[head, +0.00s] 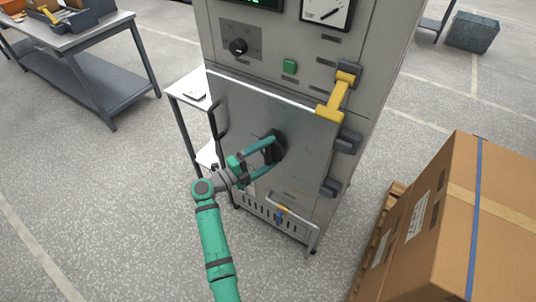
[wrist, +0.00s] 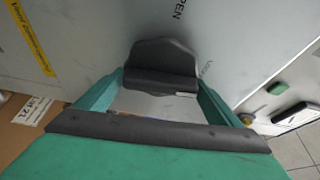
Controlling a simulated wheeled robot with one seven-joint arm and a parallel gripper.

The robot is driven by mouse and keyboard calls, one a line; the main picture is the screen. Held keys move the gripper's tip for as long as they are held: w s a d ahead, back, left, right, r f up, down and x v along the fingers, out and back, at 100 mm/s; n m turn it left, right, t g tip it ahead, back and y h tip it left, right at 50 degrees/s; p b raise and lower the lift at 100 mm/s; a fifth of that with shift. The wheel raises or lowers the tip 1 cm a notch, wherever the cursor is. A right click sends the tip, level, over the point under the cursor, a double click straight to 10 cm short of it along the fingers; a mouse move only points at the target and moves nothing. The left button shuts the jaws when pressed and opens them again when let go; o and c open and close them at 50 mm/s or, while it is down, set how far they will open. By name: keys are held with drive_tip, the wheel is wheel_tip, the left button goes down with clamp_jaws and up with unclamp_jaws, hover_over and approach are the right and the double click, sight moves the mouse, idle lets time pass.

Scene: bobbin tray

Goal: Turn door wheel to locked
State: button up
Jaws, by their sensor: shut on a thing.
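The door wheel (head: 277,146) is a dark knob on the grey metal door (head: 300,175) of the cabinet. It also shows in the wrist view (wrist: 163,52) as a dark rounded plate with a raised bar. My gripper (head: 270,149) reaches the door from the front left, its green fingers on either side of the knob and shut on it. In the wrist view the word OPEN is printed on the door above the knob. A second, partly readable word is to its right. The far side of the knob is hidden.
A yellow latch (head: 338,97) spans the door's upper right corner. A dark bar handle (head: 217,120) is on its left edge. A large cardboard box (head: 440,215) on a pallet stands at right. A small white side table (head: 190,90) stands left of the cabinet.

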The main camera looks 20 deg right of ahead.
drive_tip(key=shift+f+m, duration=0.1)
drive_tip(key=shift+m, duration=0.4)
drive_tip(key=shift+a, duration=0.1)
drive_tip(key=o, duration=0.9)
drive_tip(key=v, duration=1)
drive_tip(key=shift+a, duration=0.3)
drive_tip(key=shift+s, duration=0.15)
